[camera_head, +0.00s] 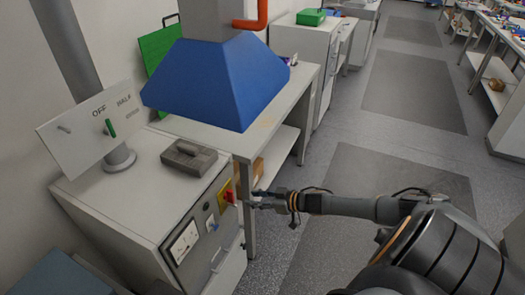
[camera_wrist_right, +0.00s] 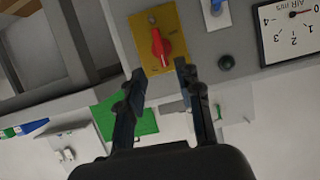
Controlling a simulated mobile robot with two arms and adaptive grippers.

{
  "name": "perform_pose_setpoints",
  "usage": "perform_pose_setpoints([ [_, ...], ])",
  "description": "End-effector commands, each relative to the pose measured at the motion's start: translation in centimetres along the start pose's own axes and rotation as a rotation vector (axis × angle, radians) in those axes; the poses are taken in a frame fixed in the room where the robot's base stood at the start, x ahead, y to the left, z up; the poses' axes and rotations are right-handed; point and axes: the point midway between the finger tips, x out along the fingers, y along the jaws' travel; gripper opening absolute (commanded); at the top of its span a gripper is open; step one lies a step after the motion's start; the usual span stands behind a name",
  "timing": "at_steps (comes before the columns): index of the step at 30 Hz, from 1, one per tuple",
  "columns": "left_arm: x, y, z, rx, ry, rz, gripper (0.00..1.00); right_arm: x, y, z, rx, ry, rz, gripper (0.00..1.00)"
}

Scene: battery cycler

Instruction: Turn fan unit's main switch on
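The fan unit's cabinet (camera_head: 110,200) stands at the left, with a control panel on its front. On the panel is a red rotary switch (camera_head: 230,197) on a yellow plate (camera_head: 223,187). In the right wrist view, which looks upside down, the red switch (camera_wrist_right: 160,48) sits on its yellow plate (camera_wrist_right: 171,15). My right gripper (camera_head: 254,201) is just in front of the switch. In the wrist view the right gripper (camera_wrist_right: 160,72) is open, its fingertips apart and just below the knob. Contact cannot be told. My left gripper is not in view.
An air gauge (camera_head: 184,242), a blue switch (camera_head: 210,224) and a dark round button (camera_wrist_right: 226,62) share the panel. A tilted board (camera_head: 85,128) with a green lever stands on top. A blue hood (camera_head: 215,80) hangs over the workbench (camera_head: 265,125).

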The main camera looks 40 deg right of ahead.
Motion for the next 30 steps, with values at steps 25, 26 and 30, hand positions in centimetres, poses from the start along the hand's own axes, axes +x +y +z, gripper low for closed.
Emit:
perform_pose_setpoints([
  [25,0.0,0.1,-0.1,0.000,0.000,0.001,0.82,-2.7,0.0,0.0,0.001,0.001,0.001,0.35],
  [26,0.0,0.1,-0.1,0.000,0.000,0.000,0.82,-2.7,0.0,0.0,0.001,0.001,0.001,0.35],
  [30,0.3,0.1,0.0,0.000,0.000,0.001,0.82,-2.3,-0.1,2.3,0.006,-0.021,0.033,0.35],
])
